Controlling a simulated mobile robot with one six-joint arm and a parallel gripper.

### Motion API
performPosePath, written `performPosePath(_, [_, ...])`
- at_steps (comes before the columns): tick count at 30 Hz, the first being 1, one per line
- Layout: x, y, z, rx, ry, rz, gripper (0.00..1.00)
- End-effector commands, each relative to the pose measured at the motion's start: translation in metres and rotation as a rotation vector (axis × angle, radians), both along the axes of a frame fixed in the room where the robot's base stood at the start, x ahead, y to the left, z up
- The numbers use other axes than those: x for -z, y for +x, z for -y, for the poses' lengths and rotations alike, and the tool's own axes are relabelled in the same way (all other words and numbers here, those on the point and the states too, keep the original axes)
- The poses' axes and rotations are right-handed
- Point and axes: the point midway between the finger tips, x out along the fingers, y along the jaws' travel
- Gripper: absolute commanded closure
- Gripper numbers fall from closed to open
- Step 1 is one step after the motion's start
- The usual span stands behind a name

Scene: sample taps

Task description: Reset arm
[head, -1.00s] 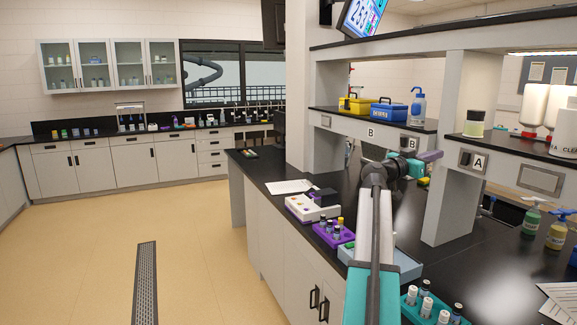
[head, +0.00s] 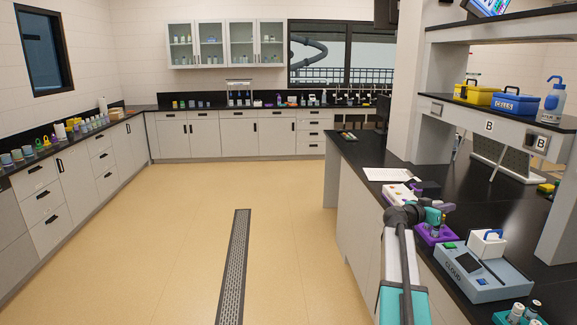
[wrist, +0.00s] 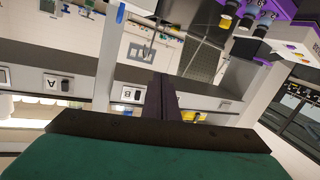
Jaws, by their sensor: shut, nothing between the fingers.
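My gripper (head: 446,207) shows in the head view at the end of my arm, above the right-hand black bench. It points to the right, close to a purple rack (head: 434,235) in the picture; whether it touches the rack cannot be told. In the wrist view the two dark fingers (wrist: 160,98) are together with nothing between them. The wrist picture is rotated, with the shelf signs A (wrist: 52,84) and B (wrist: 127,94) beyond the fingers.
A grey-blue device marked CLOUD (head: 483,275) stands on the bench right of my arm. Capped vials (head: 516,313) stand in front of it. A shelf (head: 490,118) with yellow and blue boxes is above the bench. The floor (head: 170,240) to the left is clear around a drain grate (head: 234,265).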

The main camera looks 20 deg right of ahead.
Motion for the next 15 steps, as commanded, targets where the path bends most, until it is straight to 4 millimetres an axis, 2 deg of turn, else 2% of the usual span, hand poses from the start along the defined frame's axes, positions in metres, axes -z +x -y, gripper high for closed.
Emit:
performPosePath(1, [0.022,0.012,-0.016,-0.022,0.024,-0.012,1.0])
performPosePath(6, [0.089,0.042,-0.059,-0.077,0.102,-0.046,1.0])
performPosePath(15, [0.208,0.071,-0.146,-0.163,0.251,-0.139,1.0])
